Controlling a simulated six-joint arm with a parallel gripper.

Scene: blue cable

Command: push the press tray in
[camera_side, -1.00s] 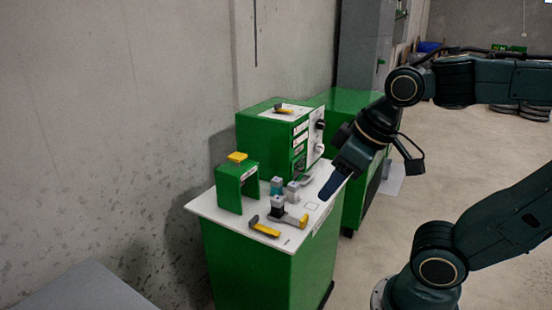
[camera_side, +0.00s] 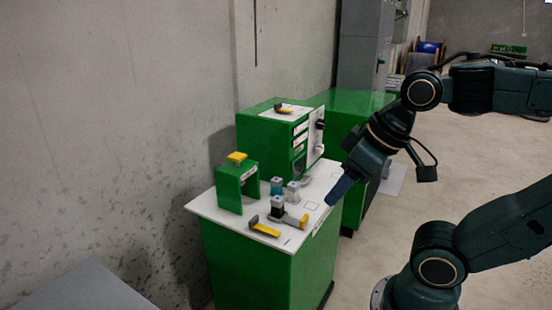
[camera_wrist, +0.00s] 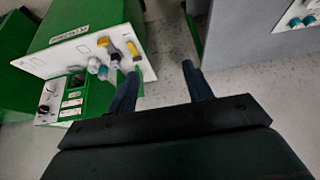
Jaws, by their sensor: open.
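The green press frame (camera_side: 237,185), an arch with a yellow knob (camera_side: 237,157) on top, stands at the left of the white bench top. I cannot tell which piece is the press tray. My gripper (camera_side: 340,190) is at the right edge of the bench, pointing down-left, apart from these pieces. Its two fingers (camera_wrist: 160,70) are spread and empty in the wrist view.
A green control box (camera_side: 270,138) with knobs stands at the back of the bench, with another yellow-handled piece (camera_side: 284,109) on top. Teal-capped (camera_side: 277,186) and grey (camera_side: 292,193) blocks stand mid-bench. The concrete wall is behind; a grey surface (camera_side: 85,290) is at lower left.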

